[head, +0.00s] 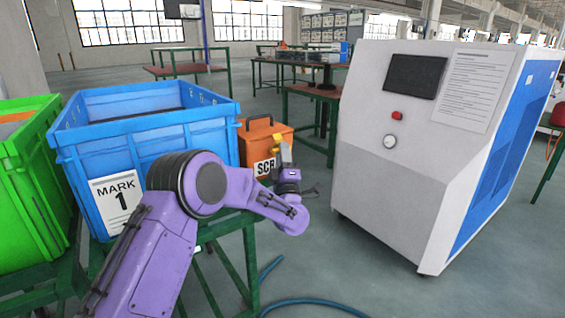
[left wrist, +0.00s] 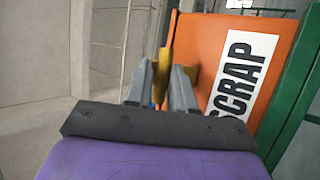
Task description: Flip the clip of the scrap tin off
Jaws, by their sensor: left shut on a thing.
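The scrap tin (head: 252,146) is an orange box with a dark handle on top and a white label, beside the blue crate in the head view. In the left wrist view the tin (left wrist: 203,55) fills the right, its label reading SCRAP. A yellow clip (left wrist: 165,62) is at the tin's edge; yellow also shows above my gripper in the head view (head: 278,141). My left gripper (left wrist: 164,80) is shut on the clip, a finger at each side. In the head view my left gripper (head: 285,160) is at the tin's right side. My right gripper is out of view.
A blue crate (head: 105,148) marked MARK 1 and a green crate (head: 30,200) stand on the green-framed table (head: 235,222), left of the tin. A large white and blue machine (head: 390,190) stands to the right. A blue hose (head: 315,301) lies on the floor.

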